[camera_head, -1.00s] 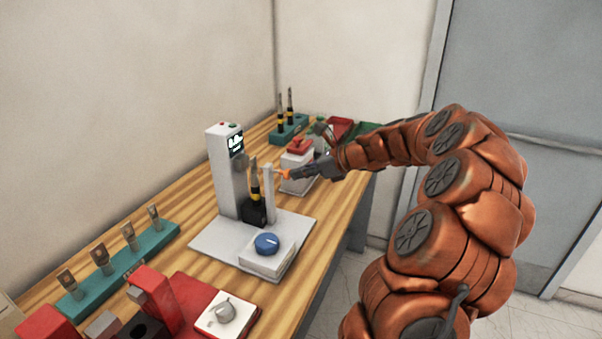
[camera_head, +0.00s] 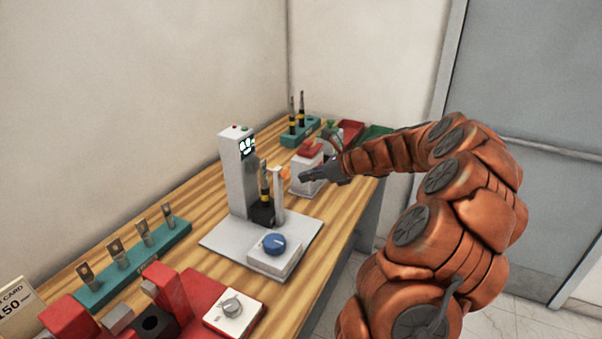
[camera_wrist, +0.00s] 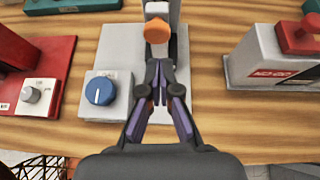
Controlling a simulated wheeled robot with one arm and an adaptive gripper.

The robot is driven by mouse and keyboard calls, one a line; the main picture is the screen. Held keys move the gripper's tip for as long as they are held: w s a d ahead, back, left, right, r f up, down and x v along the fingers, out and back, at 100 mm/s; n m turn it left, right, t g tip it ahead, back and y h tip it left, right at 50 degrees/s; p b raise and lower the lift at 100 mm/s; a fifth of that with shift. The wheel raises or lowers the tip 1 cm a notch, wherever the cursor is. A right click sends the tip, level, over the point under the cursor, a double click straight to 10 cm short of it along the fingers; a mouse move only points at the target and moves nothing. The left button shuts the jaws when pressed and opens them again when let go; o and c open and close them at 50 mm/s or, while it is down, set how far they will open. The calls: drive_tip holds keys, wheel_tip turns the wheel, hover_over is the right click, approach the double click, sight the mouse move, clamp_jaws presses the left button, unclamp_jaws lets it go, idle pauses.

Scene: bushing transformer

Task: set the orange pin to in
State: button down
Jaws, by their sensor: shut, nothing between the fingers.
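The orange pin (camera_wrist: 157,30) has a round orange head and sits on a narrow upright post (camera_head: 278,194) of the white fixture. In the head view the pin (camera_head: 286,173) shows small at the top of that post. My gripper (camera_wrist: 160,66) is shut and empty, its dark fingertips together just short of the pin head. A small gap shows between tips and pin in the wrist view. In the head view my gripper (camera_head: 304,177) is to the right of the pin, pointing at it. How deep the pin sits is hidden behind its head.
The fixture's pale base (camera_head: 225,241) carries a blue knob (camera_head: 274,244), a tall display column (camera_head: 237,170) and a black-and-yellow tool (camera_head: 265,186). A white box with a red top (camera_head: 308,165) stands close beyond my gripper. A red fixture (camera_head: 195,295) is at the front.

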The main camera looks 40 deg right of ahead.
drive_tip(key=b+v, duration=0.3)
drive_tip(key=v, duration=0.8)
drive_tip(key=a+n+g+y, duration=0.1)
drive_tip(key=a+n+g, duration=0.45)
drive_tip(key=a, duration=0.95)
drive_tip(key=s+a+f+n+g+h, duration=0.1)
drive_tip(key=s+a+f+n+g, duration=0.15)
drive_tip(key=s+a+n, duration=0.5)
drive_tip(key=s+a+f+n+g+h, duration=0.1)
drive_tip(key=s+a+f+n, duration=0.3)
drive_tip(key=a, duration=0.6)
drive_tip(key=s+f+n+g+h, duration=0.1)
drive_tip(key=s+f+n+h, duration=0.1)
drive_tip(key=s+n, duration=0.4)
drive_tip(key=s+f+n+g+h, duration=0.2)
drive_tip(key=s+n, duration=0.5)
drive_tip(key=s, duration=0.4)
drive_tip(key=shift+s+a+f+h, duration=0.25)
drive_tip(key=shift+a+f+h, duration=0.05)
drive_tip(key=shift+f+h, duration=0.25)
